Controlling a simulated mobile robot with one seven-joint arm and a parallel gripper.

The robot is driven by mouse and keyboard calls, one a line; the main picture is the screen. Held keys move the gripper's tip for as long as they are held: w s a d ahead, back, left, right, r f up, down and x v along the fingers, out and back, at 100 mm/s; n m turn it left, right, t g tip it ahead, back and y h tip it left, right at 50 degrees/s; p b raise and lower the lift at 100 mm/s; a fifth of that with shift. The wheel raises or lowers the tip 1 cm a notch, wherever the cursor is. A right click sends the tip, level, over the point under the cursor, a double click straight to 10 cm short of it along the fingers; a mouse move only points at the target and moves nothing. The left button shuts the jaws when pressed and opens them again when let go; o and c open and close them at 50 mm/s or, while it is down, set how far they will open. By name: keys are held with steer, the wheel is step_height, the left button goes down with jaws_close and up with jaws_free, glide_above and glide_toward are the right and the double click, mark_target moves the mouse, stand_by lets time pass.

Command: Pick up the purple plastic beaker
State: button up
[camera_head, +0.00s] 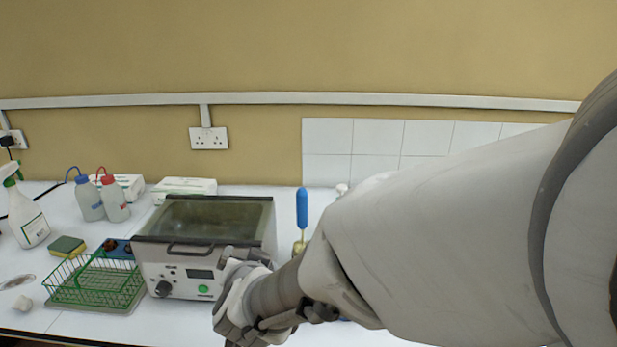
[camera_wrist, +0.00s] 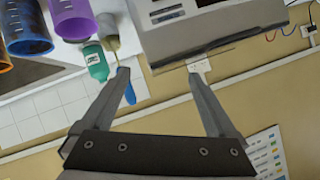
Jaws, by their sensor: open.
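The purple plastic beaker (camera_wrist: 72,20) shows at the upper left of the wrist view, cut off by the top edge. It stands between a blue beaker (camera_wrist: 27,34) and a green-labelled bottle (camera_wrist: 95,62). My gripper (camera_wrist: 158,70) is open, with nothing between its fingers. The beaker lies off to the left of the fingers, apart from them. In the head view the purple beaker cannot be seen; my arm covers much of the right side of the bench.
A boxy bath with a glass lid (camera_head: 205,215) stands close to my gripper in the head view. A green wire basket (camera_head: 95,283) is left of it. A blue-handled tool (camera_head: 302,208) stands upright behind my arm. An orange beaker (camera_wrist: 4,62) is beside the blue one.

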steer(key=s+d+f+m+t+h+b, duration=0.1)
steer(key=s+d+f+h+b, duration=0.2)
steer(key=f, duration=0.4)
steer(key=s+f+m+h+b, duration=0.1)
steer(key=s+f+h+b, duration=0.1)
steer(key=s+f+h, duration=0.45)
steer(key=shift+y, duration=0.45)
steer(key=x, duration=0.4)
steer(key=b+x, duration=0.1)
steer(key=x, duration=0.7)
steer(key=shift+w+a+f+b, duration=0.2)
steer(key=shift+w+f+b, duration=0.1)
steer(key=shift+f+b, duration=0.1)
steer(key=shift+r+b+x, duration=0.2)
steer(key=shift+b+x, duration=0.05)
steer(key=shift+x, duration=1.3)
steer(key=shift+r+b+x, duration=0.2)
steer(key=shift+x, duration=1.35)
steer(key=shift+w, duration=0.15)
steer(key=c, duration=1.1)
